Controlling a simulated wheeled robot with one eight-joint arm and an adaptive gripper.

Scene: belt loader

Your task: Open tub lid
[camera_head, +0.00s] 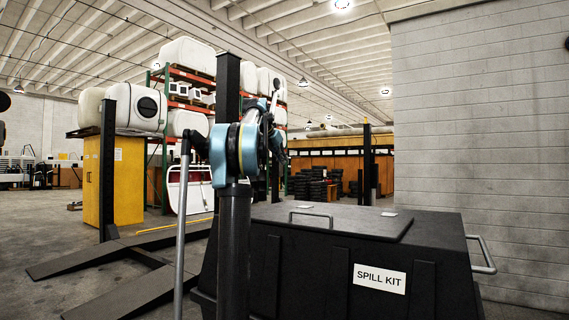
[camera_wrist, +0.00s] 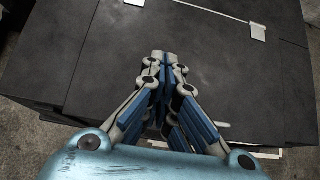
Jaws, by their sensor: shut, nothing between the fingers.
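The tub is a large black bin (camera_head: 330,275) with a white SPILL KIT label (camera_head: 379,279) on its front, standing at the right of the head view. Its flat black lid (camera_head: 360,222) lies closed on top, with a metal bar handle (camera_head: 311,219) near the front edge. In the wrist view the lid (camera_wrist: 215,75) fills much of the middle, and a pale strip (camera_wrist: 217,125), likely the handle, is partly hidden behind my fingers. My gripper (camera_wrist: 163,57) is shut and empty, its tips over the lid. I cannot tell its exact height above it.
A side bar handle (camera_head: 483,255) sticks out from the tub's right end. A grey block wall (camera_head: 480,130) stands behind it on the right. Black ramps (camera_head: 110,255) and a yellow cabinet (camera_head: 113,180) are on the left. Racks with white tanks (camera_head: 187,55) stand behind.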

